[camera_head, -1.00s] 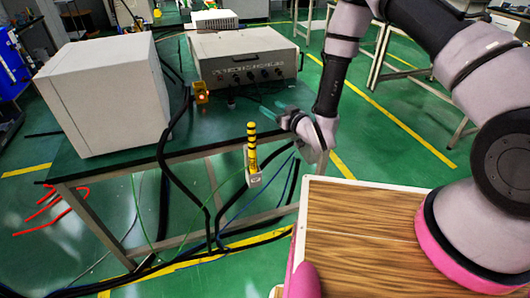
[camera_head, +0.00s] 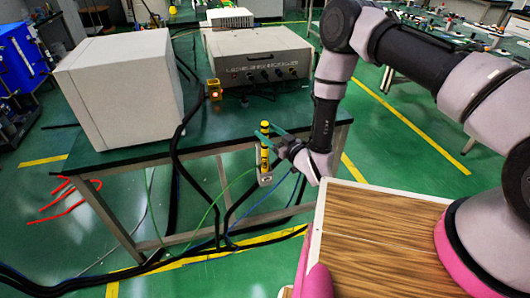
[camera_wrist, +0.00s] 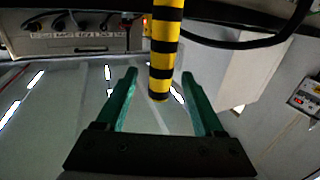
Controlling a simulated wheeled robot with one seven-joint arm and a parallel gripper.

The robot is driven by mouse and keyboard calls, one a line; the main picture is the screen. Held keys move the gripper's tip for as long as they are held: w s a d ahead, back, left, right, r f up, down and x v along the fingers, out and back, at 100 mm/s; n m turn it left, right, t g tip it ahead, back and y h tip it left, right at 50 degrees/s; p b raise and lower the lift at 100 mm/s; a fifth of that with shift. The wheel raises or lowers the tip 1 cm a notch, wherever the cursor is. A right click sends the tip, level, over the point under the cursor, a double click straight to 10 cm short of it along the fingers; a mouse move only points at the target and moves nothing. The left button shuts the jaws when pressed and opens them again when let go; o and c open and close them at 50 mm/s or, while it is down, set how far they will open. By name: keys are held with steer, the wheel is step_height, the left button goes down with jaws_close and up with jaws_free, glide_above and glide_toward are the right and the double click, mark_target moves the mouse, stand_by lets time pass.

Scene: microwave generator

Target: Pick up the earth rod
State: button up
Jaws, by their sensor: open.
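The earth rod (camera_head: 264,148) is a short upright rod with yellow and black bands. It stands in a pale holder (camera_head: 265,178) at the front edge of the green table. In the wrist view the rod (camera_wrist: 164,50) comes down from the top, between the two green fingers of my gripper (camera_wrist: 160,92). My gripper (camera_head: 268,137) is open around the rod's upper part in the head view, with a finger on either side. Gaps show between the rod and both fingers in the wrist view. The rod's holder is out of sight there.
A large white box (camera_head: 118,90) stands on the table's left. A grey instrument case (camera_head: 258,60) with knobs stands at the back, with a small yellow device (camera_head: 214,89) left of it. Black, green and blue cables hang below the table's front edge.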

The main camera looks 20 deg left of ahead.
steer(key=x, duration=0.5)
steer(key=shift+a+f, duration=0.1)
steer(key=shift+c, duration=0.3)
jaws_close()
stand_by(1.0)
